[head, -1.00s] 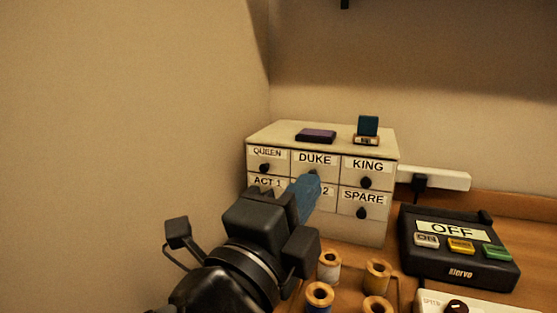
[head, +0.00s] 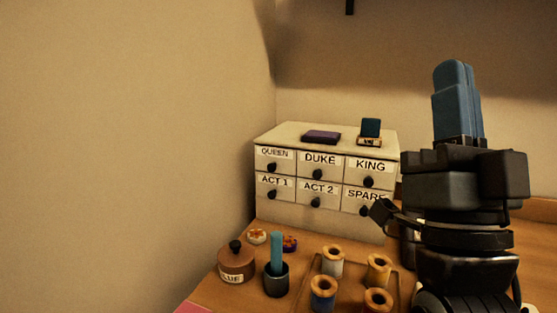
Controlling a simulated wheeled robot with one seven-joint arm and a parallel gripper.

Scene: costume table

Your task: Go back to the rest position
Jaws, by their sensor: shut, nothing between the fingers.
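My gripper (head: 456,72) is at the right of the head view. It points upward, and its blue fingers are together with nothing between them. It is raised in front of the right part of the scene and touches nothing that I can see. It hides part of the drawer cabinet's lower right corner and most of the black control box behind it. The white drawer cabinet (head: 285,215) stands against the back wall, with labelled drawers that all look closed.
A purple block (head: 321,137) and a small teal item on a stand (head: 370,130) sit on the cabinet. In front are a lidded brown pot (head: 236,264), a dark cup (head: 276,281) with a teal stick, and several thread spools (head: 323,291) in a wooden tray. A wall rises at left.

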